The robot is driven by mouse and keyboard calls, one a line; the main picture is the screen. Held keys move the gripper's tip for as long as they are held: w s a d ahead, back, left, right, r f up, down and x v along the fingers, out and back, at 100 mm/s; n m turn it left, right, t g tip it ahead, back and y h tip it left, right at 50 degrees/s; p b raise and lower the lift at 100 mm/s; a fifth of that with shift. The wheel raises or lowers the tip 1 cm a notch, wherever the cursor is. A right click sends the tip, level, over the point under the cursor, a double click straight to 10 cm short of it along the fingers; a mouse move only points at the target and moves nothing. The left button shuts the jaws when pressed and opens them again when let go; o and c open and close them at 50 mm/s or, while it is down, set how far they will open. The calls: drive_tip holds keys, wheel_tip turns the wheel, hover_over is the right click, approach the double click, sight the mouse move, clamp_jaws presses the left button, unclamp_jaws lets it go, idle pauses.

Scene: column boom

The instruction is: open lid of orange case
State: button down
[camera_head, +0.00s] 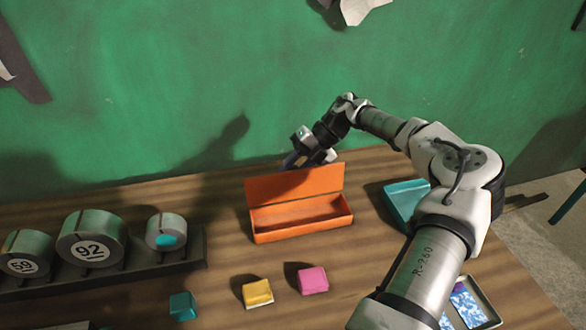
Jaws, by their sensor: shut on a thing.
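The orange case (302,232) stands on the wooden table with its inside showing. Its lid (295,186) is raised at the back edge and stands roughly upright. My gripper (296,163) is at the lid's top edge, around its middle, and is shut on the lid. The fingertips are partly hidden behind the lid. The visible floor of the case looks empty.
Yellow (257,293), pink (313,280) and teal (182,306) blocks lie in front of the case. A teal container (401,201) stands to the right, partly behind my arm. A dark rack (165,262) with round tins is at left. The green wall rises behind.

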drive_tip(key=c, duration=1.1)
unclamp_jaws()
drive_tip(key=shift+b+v, duration=1.85)
drive_tip(key=shift+v, duration=5.05)
drive_tip(key=shift+d+f, duration=0.1)
